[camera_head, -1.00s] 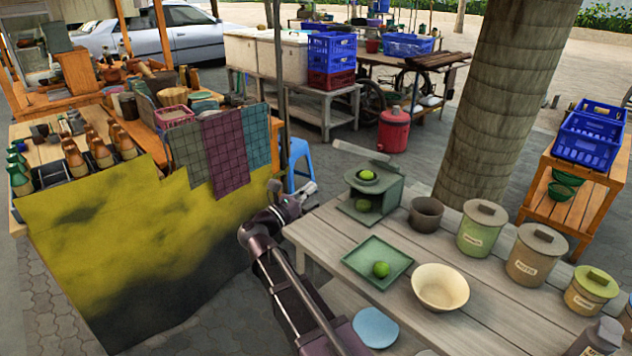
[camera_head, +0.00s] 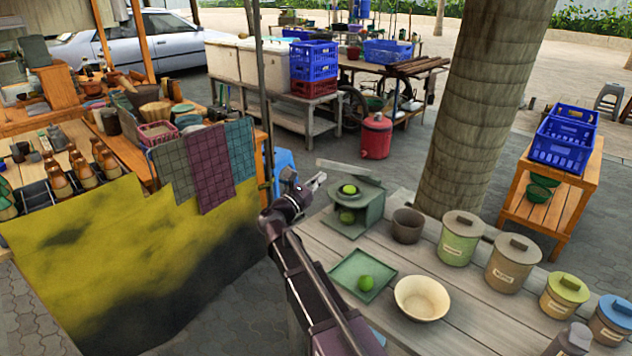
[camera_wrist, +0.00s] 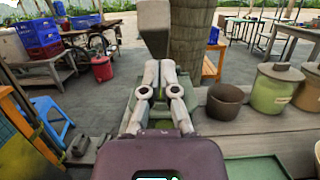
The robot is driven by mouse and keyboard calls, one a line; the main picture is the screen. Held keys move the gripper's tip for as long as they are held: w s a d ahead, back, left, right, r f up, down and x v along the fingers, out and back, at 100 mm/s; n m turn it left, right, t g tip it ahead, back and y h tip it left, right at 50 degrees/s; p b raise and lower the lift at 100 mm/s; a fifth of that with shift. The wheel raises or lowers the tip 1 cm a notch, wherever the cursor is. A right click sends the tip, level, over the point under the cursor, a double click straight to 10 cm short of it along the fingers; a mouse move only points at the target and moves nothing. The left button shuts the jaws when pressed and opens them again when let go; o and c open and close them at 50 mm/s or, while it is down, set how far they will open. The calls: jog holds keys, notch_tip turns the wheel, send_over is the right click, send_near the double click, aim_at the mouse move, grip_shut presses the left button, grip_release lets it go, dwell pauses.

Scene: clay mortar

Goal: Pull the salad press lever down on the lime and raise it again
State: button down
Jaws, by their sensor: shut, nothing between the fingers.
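The grey-green press (camera_head: 372,212) stands at the far left corner of the plank table, with its pale lever (camera_head: 346,171) up. One lime (camera_head: 349,189) sits in its top cup and another lime (camera_head: 347,217) shows in the opening below. A third lime (camera_head: 366,283) lies on a square green tray (camera_head: 346,277). My gripper (camera_head: 321,179) is shut and empty, just left of the lever; I cannot tell if they touch. In the wrist view the closed fingers (camera_wrist: 160,68) point at the lever's grey end block (camera_wrist: 154,28) and hide most of the press.
A brown cup (camera_head: 407,224), a cream bowl (camera_head: 421,298) and several lidded canisters (camera_head: 461,239) stand on the table (camera_head: 455,325) right of the press. A thick trunk (camera_head: 487,110) rises behind it. A stall with a yellow cloth (camera_head: 120,265) is at left.

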jog(key=shift+w+d+r+p, duration=0.25)
jog(key=shift+r+p, duration=0.1)
jog(key=shift+r, duration=0.2)
jog(key=shift+r, duration=0.1)
